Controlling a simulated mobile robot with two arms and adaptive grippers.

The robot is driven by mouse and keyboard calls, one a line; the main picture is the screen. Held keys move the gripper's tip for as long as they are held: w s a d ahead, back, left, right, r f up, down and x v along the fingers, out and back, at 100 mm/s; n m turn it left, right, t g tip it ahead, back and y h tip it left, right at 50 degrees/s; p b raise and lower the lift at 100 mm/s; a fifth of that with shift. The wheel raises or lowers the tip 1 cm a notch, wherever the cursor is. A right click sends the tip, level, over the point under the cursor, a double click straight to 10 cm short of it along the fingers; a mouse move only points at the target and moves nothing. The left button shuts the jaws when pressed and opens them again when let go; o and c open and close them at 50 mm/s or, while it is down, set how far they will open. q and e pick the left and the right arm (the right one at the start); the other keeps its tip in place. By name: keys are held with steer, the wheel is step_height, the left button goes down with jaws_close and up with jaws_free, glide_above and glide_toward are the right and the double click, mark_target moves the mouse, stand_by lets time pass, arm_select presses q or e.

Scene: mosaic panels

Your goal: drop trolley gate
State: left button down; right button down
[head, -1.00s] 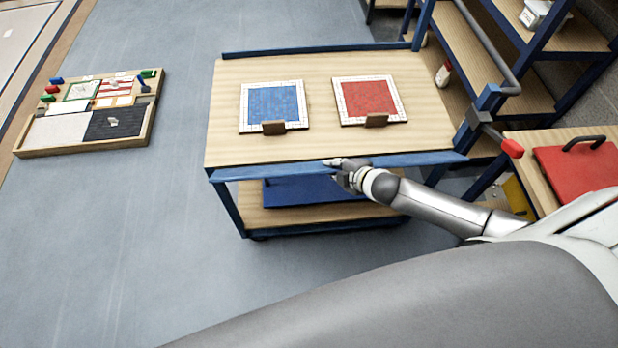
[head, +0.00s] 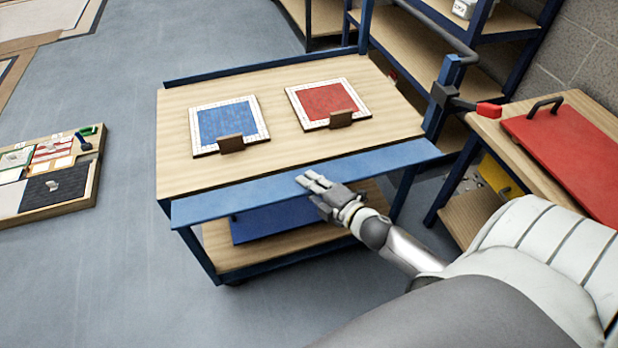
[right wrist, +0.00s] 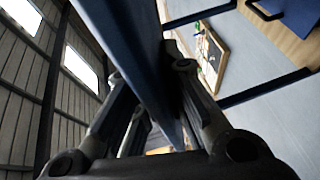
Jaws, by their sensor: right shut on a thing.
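The trolley (head: 175,130) has a wooden top with a long blue gate (head: 235,194) along its near edge. The gate leans outward, its broad face showing from above. My right gripper (head: 309,181) is shut on the gate's outer edge, right of its middle. In the right wrist view the blue gate (right wrist: 132,50) runs between the two fingers. A blue panel (head: 220,124) and a red panel (head: 328,101) lie on the trolley top, each with a small brown block at its near edge. My left gripper is not in view.
A blue board (head: 290,217) lies on the lower shelf. A lever with a red grip (head: 489,110) stands at the trolley's right corner. A bench with a red lid (head: 570,150) is at right, shelving behind. A wooden tray (head: 92,190) lies left; floor between is clear.

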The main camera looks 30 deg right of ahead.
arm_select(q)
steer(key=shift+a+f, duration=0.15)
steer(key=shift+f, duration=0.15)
arm_select(e)
steer(key=c, duration=1.5)
jaws_free()
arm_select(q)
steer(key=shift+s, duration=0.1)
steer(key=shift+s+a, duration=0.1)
arm_select(e)
steer(key=v, duration=1.2)
steer(key=shift+a+f, duration=0.1)
steer(key=shift+f, duration=0.1)
steer(key=shift+f, duration=0.1)
